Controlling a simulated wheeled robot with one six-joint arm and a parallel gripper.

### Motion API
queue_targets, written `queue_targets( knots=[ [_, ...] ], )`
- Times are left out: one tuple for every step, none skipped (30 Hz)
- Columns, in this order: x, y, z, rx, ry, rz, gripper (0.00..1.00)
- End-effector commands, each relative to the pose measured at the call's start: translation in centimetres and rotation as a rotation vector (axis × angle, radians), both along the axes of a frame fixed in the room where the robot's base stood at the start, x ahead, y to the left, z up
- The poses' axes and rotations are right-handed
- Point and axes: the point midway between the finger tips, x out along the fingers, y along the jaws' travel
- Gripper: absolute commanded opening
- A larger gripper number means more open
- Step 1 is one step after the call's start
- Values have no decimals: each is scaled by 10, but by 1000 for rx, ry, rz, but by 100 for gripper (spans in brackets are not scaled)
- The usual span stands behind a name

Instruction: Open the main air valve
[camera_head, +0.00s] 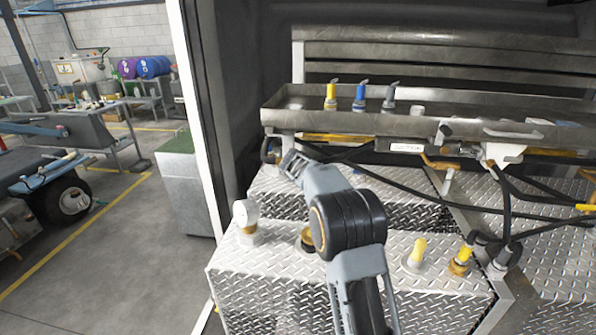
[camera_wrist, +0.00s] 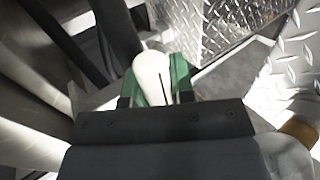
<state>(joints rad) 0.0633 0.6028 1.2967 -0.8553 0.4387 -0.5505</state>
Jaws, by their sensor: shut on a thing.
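My gripper (camera_head: 288,160) reaches over the diamond-plate box to the front left corner of the metal tray, beside a dark fitting (camera_head: 268,150) under that corner. In the wrist view, my gripper (camera_wrist: 155,92) has green finger pads shut on a pale rounded handle (camera_wrist: 152,72). The handle's top end stands out past the pads; its lower part is hidden by the gripper body. I take it for the air valve handle, but its marking does not show. In the head view the handle is hidden behind my gripper.
The metal tray (camera_head: 290,118) holds yellow, blue and grey nozzles (camera_head: 360,97). Black hoses (camera_head: 430,204) run to the right. A white door post (camera_head: 200,150) stands left.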

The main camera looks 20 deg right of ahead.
Motion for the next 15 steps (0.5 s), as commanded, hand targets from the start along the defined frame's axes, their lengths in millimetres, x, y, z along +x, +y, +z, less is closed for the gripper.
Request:
queue_targets(
  knots=[
    [0, -1, 0, -9, 5, 1, 0],
    [0, -1, 0, -10, 6, 1, 0],
    [0, -1, 0, -10, 6, 1, 0],
    [0, -1, 0, -10, 5, 1, 0],
    [0, -1, 0, -10, 5, 1, 0],
    [0, -1, 0, -11, 5, 2, 0],
    [0, -1, 0, -11, 5, 2, 0],
    [0, -1, 0, -11, 5, 2, 0],
    [0, -1, 0, -11, 5, 2, 0],
    [0, -1, 0, -10, 5, 1, 25],
    [0, -1, 0, -9, 5, 2, 28],
    [0, -1, 0, -9, 4, 2, 32],
    [0, -1, 0, -8, 4, 1, 35],
    [0, -1, 0, -8, 4, 1, 38],
    [0, -1, 0, -7, 4, 1, 42]
  ],
)
